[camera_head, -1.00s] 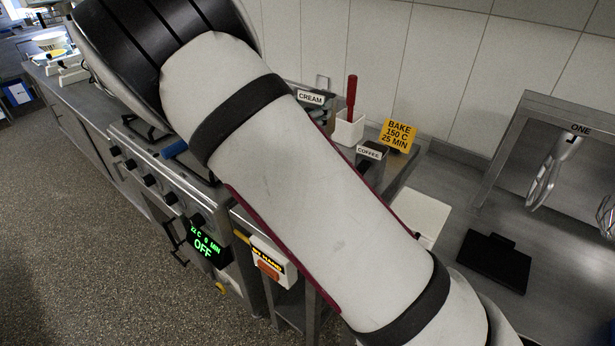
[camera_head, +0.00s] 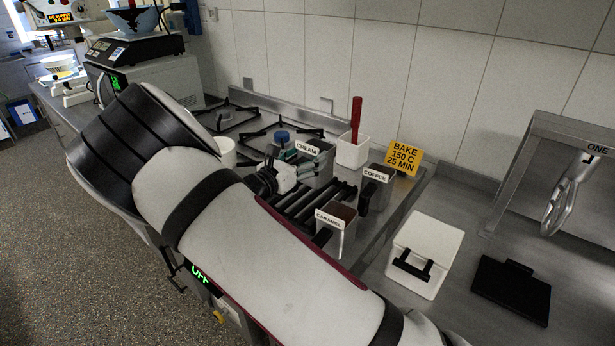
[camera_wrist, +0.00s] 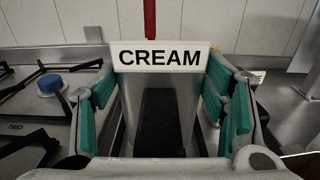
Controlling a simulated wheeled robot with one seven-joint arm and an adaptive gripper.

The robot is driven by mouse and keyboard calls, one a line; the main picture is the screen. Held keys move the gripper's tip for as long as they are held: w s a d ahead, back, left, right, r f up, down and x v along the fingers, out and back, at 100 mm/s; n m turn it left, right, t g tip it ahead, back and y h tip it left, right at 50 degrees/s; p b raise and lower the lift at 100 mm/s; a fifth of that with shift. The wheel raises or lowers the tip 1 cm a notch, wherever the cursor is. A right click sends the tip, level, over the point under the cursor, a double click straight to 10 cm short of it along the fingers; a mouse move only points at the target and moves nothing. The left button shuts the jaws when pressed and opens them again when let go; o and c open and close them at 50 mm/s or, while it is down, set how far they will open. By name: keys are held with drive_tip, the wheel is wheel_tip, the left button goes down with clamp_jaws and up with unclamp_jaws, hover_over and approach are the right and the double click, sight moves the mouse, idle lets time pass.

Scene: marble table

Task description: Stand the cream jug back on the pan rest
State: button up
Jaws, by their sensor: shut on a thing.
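The cream jug (camera_wrist: 131,95) is a metal jug with a white CREAM label and a dark handle facing the wrist camera. My gripper (camera_wrist: 175,112) is shut on it, with teal-padded fingers on both sides. In the head view the jug's label (camera_head: 307,148) shows just beyond my gripper (camera_head: 287,166). The jug looks upright. The pan rest (camera_head: 322,197), a set of black bars, lies below and to the right of the gripper, partly hidden by my arm. The jug's base is hidden, so I cannot tell whether it touches anything.
The coffee jug (camera_head: 375,174) and caramel jug (camera_head: 335,217) stand close on the right. A white holder (camera_head: 352,152) with a red-handled tool is behind, near a yellow sign (camera_head: 403,158). A blue-capped item (camera_wrist: 50,84) is left of the jug. Black burner grates (camera_head: 237,116) extend left.

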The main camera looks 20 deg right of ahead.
drive_tip(key=shift+f, duration=2.45)
drive_tip(key=shift+f, duration=0.2)
drive_tip(key=o, duration=1.2)
